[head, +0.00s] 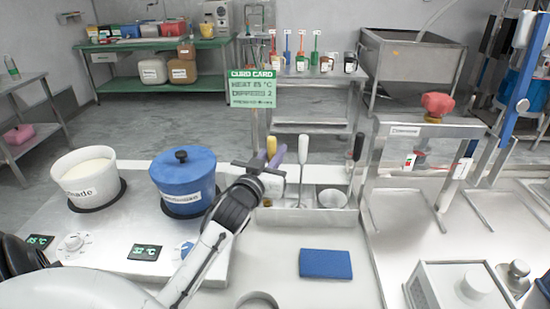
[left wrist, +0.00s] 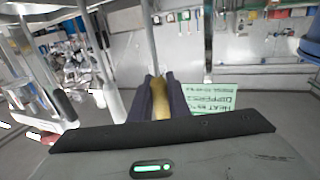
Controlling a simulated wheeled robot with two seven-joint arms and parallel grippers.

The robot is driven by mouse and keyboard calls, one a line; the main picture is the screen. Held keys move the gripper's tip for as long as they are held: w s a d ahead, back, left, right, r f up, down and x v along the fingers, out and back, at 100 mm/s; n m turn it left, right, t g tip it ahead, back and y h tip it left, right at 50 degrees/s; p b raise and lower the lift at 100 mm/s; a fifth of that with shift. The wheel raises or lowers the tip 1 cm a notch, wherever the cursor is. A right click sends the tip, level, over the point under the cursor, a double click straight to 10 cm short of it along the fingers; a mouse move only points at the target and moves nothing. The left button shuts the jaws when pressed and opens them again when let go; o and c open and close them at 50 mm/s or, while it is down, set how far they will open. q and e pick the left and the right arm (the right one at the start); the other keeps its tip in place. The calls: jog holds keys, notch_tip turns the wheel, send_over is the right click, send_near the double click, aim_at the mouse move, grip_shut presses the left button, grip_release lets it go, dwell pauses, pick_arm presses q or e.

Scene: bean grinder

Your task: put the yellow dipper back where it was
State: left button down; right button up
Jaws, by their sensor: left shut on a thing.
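The yellow dipper (head: 271,146) shows as a short yellow handle end at the left end of the metal utensil holder (head: 300,219). My left gripper (head: 272,155) is shut on this handle, above the holder and right of the blue pot. In the left wrist view, the yellow handle (left wrist: 160,100) lies between the two dark fingers (left wrist: 157,90). The gripper and wrist hide most of the dipper in the head view. I cannot tell whether its lower end rests in the holder. My right gripper is not in view.
A white-handled utensil (head: 303,150) and a black-handled one (head: 358,147) stand right of my gripper, near a metal cup (head: 332,198). The lidded blue pot (head: 183,180) and a white pot (head: 85,178) stand left. A green card (head: 251,88) is behind. A blue sponge (head: 325,264) lies in front.

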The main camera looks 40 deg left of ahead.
pick_arm(q)
jog(key=shift+f, duration=0.6)
jog(key=c, duration=1.7)
grip_release()
jog(key=b+v, duration=0.1)
jog(key=v, duration=1.1)
